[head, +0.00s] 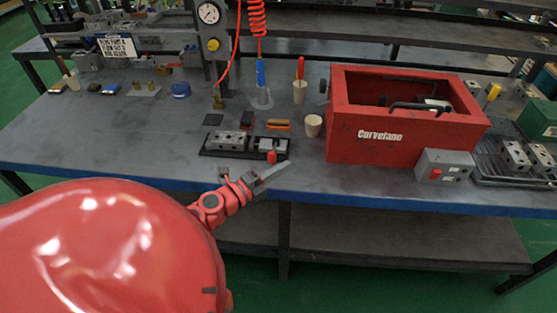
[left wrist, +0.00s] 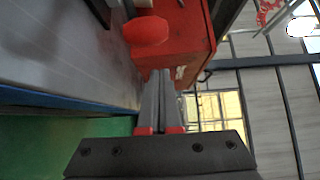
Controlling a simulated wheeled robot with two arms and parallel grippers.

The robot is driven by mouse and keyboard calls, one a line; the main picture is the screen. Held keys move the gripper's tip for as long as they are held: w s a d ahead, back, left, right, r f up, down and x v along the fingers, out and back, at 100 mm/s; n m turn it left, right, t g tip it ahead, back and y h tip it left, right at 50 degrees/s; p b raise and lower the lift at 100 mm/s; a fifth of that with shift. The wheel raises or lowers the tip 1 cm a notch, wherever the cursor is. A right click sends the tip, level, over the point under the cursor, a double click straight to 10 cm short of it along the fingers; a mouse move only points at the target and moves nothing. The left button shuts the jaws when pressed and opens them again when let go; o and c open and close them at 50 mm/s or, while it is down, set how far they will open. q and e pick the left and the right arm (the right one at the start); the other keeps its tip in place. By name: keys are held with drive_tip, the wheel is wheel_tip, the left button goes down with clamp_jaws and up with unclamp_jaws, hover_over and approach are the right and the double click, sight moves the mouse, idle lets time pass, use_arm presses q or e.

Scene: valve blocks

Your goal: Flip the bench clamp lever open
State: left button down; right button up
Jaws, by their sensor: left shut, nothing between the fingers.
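The bench clamp (head: 245,153) is a dark base plate near the table's front edge, with a grey valve block (head: 229,140) on it. A rounded red knob (left wrist: 146,31) also shows at the top of the left wrist view. My left gripper (head: 284,167) is in front of the clamp, fingers pointing right and slightly back. In the left wrist view its fingers (left wrist: 160,73) are together and empty, with the knob beyond the tips. Contact cannot be told. My right gripper is not in view.
A large red toolbox (head: 400,145) stands to the right of the clamp. A grey box with a red button (head: 443,166) is in front of it. A tan cup (head: 313,125) and small parts lie behind the clamp. The table front left is clear.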

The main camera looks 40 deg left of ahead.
use_arm(q)
drive_tip(key=a+v, duration=0.1)
drive_tip(key=v, duration=0.7)
drive_tip(key=shift+a, duration=0.45)
drive_tip(key=shift+f, duration=0.1)
